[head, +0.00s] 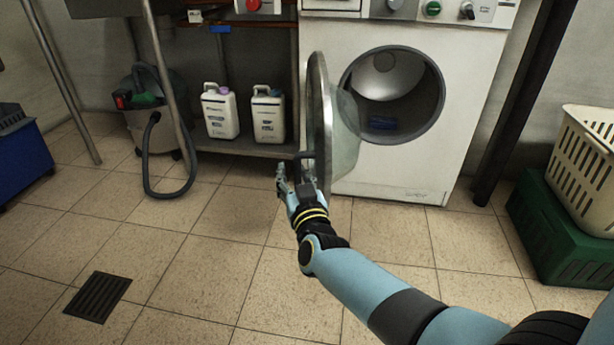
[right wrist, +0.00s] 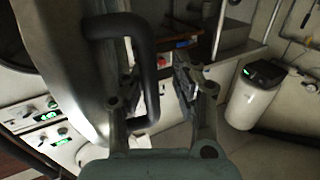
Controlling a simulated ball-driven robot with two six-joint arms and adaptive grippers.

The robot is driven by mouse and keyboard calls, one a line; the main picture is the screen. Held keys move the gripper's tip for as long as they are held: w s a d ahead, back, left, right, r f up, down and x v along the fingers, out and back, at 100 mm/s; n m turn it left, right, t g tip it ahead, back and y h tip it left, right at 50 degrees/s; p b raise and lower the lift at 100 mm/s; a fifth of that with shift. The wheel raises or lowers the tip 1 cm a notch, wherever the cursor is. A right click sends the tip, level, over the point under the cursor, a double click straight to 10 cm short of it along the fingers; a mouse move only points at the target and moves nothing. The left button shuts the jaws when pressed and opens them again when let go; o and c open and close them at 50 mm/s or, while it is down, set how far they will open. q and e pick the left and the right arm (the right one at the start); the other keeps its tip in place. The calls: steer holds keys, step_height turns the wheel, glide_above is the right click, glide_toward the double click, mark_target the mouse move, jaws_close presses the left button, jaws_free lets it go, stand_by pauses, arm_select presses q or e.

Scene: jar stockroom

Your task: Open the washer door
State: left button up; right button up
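The white washer (head: 425,166) stands at the back centre of the head view. Its round door (head: 319,115) is swung wide open to the left, seen nearly edge-on, with its glass bowl facing right. The drum opening (head: 392,94) is in plain sight. My right gripper (head: 296,178) is at the dark door handle (head: 303,156). In the right wrist view the looped handle (right wrist: 150,70) reaches between the spread fingers of my right gripper (right wrist: 160,88); a gap shows between bar and right finger. Contact with the left finger is unclear. My left gripper is out of view.
Two white jugs (head: 220,112) stand on a low shelf left of the door. A vacuum with a hose (head: 150,155) is farther left. A green crate (head: 560,235) under a cream basket (head: 590,150) stands at right. The tiled floor in front is clear.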

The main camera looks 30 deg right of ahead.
steer(key=shift+s+f, duration=0.15)
steer(key=shift+f, duration=0.1)
